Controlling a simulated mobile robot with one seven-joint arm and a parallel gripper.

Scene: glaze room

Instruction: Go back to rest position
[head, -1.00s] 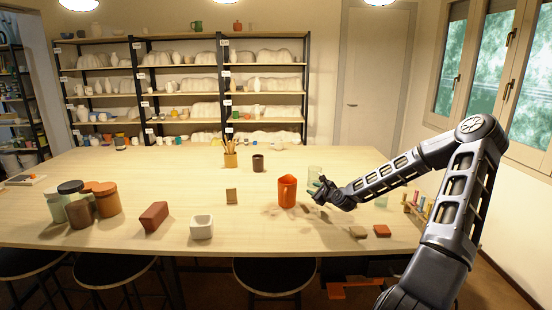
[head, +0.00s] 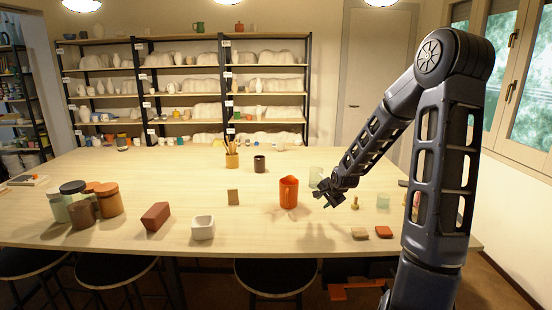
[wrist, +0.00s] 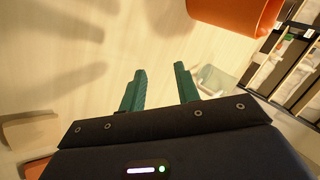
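My gripper (head: 325,197) is above the table, to the right of the orange mug, and apart from it. In the wrist view its two green fingers (wrist: 160,88) are spread with nothing between them. The orange mug (head: 288,192) stands upright on the table (head: 130,180). Its side shows at the top of the wrist view (wrist: 236,12). My arm is bent high on the right of the head view and covers part of the table's right end.
A pale glass (head: 316,176) stands right behind my gripper, another (head: 383,201) to its right. A tan piece (head: 360,233) and a red piece (head: 383,232) lie in front. A white square bowl (head: 203,228), a brown-red block (head: 155,216) and jars (head: 108,200) stand left.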

